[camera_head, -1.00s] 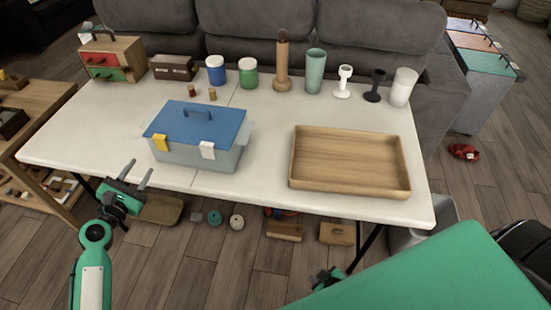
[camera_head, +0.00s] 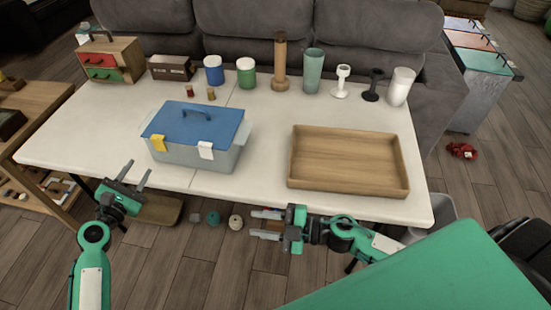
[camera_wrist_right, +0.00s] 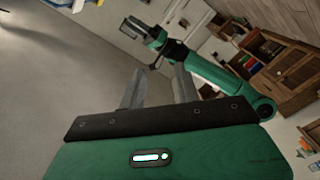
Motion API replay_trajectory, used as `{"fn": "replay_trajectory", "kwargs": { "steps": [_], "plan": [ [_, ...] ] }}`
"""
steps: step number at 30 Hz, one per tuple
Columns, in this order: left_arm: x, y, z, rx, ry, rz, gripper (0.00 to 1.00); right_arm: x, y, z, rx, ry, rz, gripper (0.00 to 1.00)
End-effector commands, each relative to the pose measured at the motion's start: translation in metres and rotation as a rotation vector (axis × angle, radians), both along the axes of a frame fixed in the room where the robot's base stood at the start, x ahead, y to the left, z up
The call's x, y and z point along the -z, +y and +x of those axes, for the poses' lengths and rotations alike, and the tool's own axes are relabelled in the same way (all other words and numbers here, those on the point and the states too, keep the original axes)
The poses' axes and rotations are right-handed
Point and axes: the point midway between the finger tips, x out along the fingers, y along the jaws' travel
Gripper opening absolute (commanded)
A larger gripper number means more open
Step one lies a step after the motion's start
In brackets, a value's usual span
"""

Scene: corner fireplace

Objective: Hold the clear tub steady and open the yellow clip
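The clear tub (camera_head: 226,161) stands on the white table with its blue lid (camera_head: 172,123) on. The yellow clip (camera_head: 158,143) is on the left of its front side, lying against the rim. A white clip (camera_head: 206,150) is on the right of the same side. My left gripper (camera_head: 136,174) is open and empty at the table's front edge, in front of and left of the tub. My right gripper (camera_head: 266,223) is open and empty below and right of the tub, apart from it. Its parted fingers show in the right wrist view (camera_wrist_right: 158,88).
A wooden tray (camera_head: 345,162) lies right of the tub. Jars, cups and a wooden mill (camera_head: 280,65) line the back of the white table (camera_head: 90,130). Two small corks stand behind the tub. The table is clear left of the tub.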

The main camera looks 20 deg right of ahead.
Motion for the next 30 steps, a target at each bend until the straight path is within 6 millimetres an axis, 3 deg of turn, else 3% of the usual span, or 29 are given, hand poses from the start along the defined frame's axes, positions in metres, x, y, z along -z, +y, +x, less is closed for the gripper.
{"fn": "replay_trajectory", "kwargs": {
  "steps": [6, 15, 21, 30],
  "plan": [
    [0.000, 0.000, 0.000, 0.000, 0.000, 0.000, 0.36, -0.023, -0.019, 0.054, 0.227, -0.240, -0.093, 0.33],
    [0.000, 0.000, 0.000, 0.000, 0.000, 0.000, 0.36, -0.035, -0.059, 0.115, 0.536, -0.432, -0.325, 0.33],
    [0.000, 0.000, 0.000, 0.000, 0.000, 0.000, 0.36, -0.035, -0.083, 0.141, 0.671, -0.479, -0.495, 0.33],
    [0.000, 0.000, 0.000, 0.000, 0.000, 0.000, 0.36, -0.032, -0.097, 0.155, 0.733, -0.488, -0.615, 0.33]
  ]
}}
